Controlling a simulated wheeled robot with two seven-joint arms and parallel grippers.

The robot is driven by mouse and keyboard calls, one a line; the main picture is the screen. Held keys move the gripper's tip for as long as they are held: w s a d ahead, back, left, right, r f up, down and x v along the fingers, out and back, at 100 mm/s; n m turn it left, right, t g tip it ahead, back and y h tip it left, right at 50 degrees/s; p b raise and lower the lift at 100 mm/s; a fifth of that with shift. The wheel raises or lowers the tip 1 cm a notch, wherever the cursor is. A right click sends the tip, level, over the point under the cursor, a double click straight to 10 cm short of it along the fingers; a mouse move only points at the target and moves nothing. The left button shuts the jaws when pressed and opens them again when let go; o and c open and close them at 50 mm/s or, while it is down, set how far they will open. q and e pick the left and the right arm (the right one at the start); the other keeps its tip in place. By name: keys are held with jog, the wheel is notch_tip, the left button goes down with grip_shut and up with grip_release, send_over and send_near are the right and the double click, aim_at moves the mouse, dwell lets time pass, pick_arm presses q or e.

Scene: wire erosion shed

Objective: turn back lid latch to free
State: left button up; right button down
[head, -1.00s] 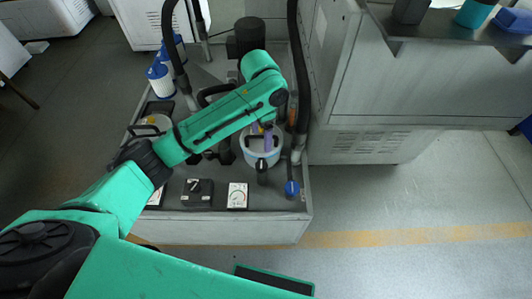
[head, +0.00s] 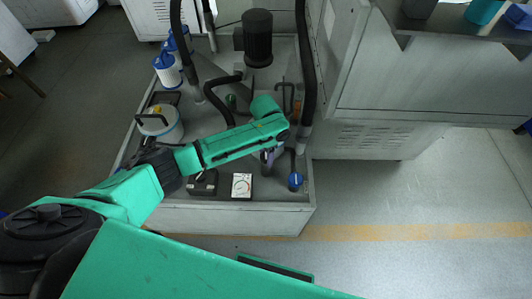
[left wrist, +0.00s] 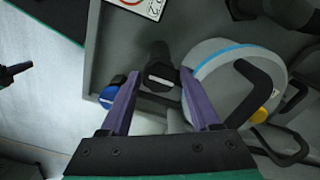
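A round white lid (left wrist: 228,85) with a blue rim band and a black handle (left wrist: 252,88) lies right of centre in the left wrist view. A small yellow piece (left wrist: 262,115) sits at its edge; I cannot tell if this is the latch. A black knob-like part (left wrist: 158,74) with a pale mark shows beside the lid, between the purple fingertips. My left gripper (left wrist: 159,76) is open; its right finger overlaps the lid's edge in the picture.
A blue-topped valve (head: 295,181), a dial plate (head: 242,186) and a black switch box (head: 203,183) stand along the front. Dark hoses (head: 305,70) and a black motor (head: 258,38) stand behind. A cabinet (head: 420,95) bounds the right.

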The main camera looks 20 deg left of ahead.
pick_arm(q)
grip_shut()
